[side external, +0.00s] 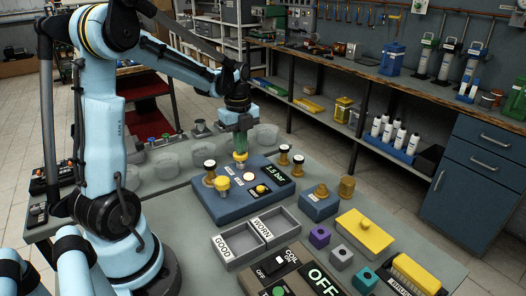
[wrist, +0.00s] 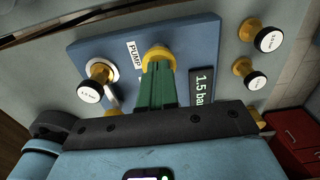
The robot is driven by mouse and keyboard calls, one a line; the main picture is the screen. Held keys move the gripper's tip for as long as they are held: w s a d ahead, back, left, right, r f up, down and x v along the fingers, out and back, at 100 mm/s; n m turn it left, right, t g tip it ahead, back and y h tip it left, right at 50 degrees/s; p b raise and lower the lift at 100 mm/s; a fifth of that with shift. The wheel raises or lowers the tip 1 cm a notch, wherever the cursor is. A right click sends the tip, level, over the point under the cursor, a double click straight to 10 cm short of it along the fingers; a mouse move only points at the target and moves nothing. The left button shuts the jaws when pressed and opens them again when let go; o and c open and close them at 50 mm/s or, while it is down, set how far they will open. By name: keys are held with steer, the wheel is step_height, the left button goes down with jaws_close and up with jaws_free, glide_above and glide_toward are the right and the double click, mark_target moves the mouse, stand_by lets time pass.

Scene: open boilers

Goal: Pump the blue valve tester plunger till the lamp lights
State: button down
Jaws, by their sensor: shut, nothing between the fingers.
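The blue valve tester (side external: 228,212) stands on the bench, and its blue top fills much of the wrist view (wrist: 205,35). Its display (side external: 275,172) reads 1.5 bar. The yellow plunger (side external: 240,157) is beside the PUMP label (wrist: 134,54) in the wrist view. My gripper (side external: 240,149) is shut and empty, pointing down, with its green fingertips at the yellow plunger top (wrist: 158,52). They appear to touch it and hide part of it. A white-capped brass valve (wrist: 97,84) sits on the tester. I cannot tell which part is the lamp or whether it is lit.
Two white-capped valves (side external: 291,158) stand behind the tester. GOOD and WORN trays (side external: 225,252) lie in front. A smaller blue block (side external: 318,206) with brass fittings is to the right. A coil switch box (side external: 262,284) and a yellow-lidded box (side external: 365,232) are nearer.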

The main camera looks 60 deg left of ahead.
steer(key=shift+f, duration=0.45)
step_height(320, 180, up, 14)
steer(key=shift+r, duration=0.15)
stand_by(0.5)
stand_by(0.8)
steer(key=s+d+f+n+t, duration=0.2)
steer(key=d+f+n+t, duration=0.1)
steer(key=d+n, duration=0.6)
steer(key=s+d+f+n+t, duration=0.2)
steer(key=d+f+n+t, duration=0.2)
steer(key=d+n, duration=0.5)
steer(key=shift+s+d+f, duration=0.35)
steer(key=shift+d+f, duration=0.3)
steer(key=shift+d, duration=0.25)
